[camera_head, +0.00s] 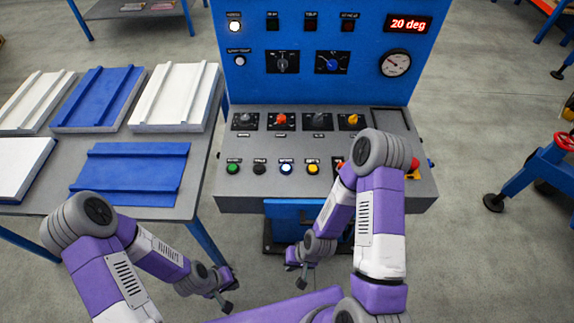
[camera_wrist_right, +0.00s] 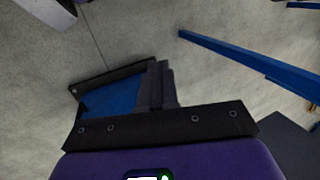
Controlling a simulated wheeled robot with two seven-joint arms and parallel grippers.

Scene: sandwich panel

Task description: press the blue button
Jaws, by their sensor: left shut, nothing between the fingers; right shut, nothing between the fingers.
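The blue button (camera_head: 286,169) sits in the lower row on the sloped grey desk of the control panel (camera_head: 228,195), with a pale, bright centre and a blue rim. Nothing covers it. My right gripper (camera_head: 301,281) is shut and empty, low in front of the desk, below the button in the picture and apart from it. Its dark fingers also show in the right wrist view (camera_wrist_right: 157,86), pressed together. My left gripper (camera_head: 226,304) is shut and empty, further left and low, near the side table's leg.
A green button (camera_head: 233,169), a black button (camera_head: 259,169) and a yellow button (camera_head: 313,169) share the row. Rotary knobs stand above. My right arm covers the desk's right part, beside a red mushroom button (camera_head: 412,166). A side table (camera_head: 205,150) with panels stands left.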

